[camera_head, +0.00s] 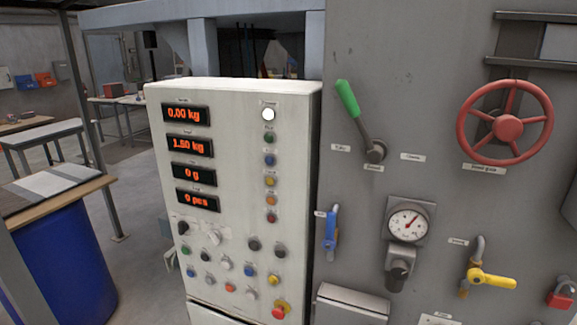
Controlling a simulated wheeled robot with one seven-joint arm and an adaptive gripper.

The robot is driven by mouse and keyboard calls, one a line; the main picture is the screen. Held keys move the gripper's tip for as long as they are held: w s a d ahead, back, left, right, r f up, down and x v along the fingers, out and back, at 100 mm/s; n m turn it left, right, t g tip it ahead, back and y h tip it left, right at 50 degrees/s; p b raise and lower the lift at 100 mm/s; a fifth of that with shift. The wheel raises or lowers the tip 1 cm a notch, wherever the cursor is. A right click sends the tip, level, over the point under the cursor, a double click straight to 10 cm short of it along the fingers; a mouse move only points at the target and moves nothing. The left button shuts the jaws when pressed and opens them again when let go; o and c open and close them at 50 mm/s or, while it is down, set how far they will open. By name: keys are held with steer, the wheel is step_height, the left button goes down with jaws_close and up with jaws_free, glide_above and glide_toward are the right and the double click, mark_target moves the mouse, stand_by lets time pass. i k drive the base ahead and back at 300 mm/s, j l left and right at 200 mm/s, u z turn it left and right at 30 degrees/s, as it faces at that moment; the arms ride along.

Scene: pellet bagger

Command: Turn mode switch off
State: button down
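The control panel (235,200) is a pale upright cabinet in the middle of the view. Below its displays is a dark rotary knob (183,228), with a lighter switch (213,238) to its right. Two more dark knobs or buttons (254,244) sit further right on the panel. The labels are too small to read, so I cannot tell which control is the mode switch or what position it is in. My gripper is not in view.
Four-line red displays (187,114) and a lit white lamp (268,114) are on the panel. Several coloured buttons (249,270) and a red-yellow stop button (281,309) sit low. A green-handled lever (348,98), red handwheel (508,128) and yellow valve handle (491,280) are right.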

mark_target(183, 226)
steer(key=u, duration=1.25)
steer(key=i+j, duration=0.8)
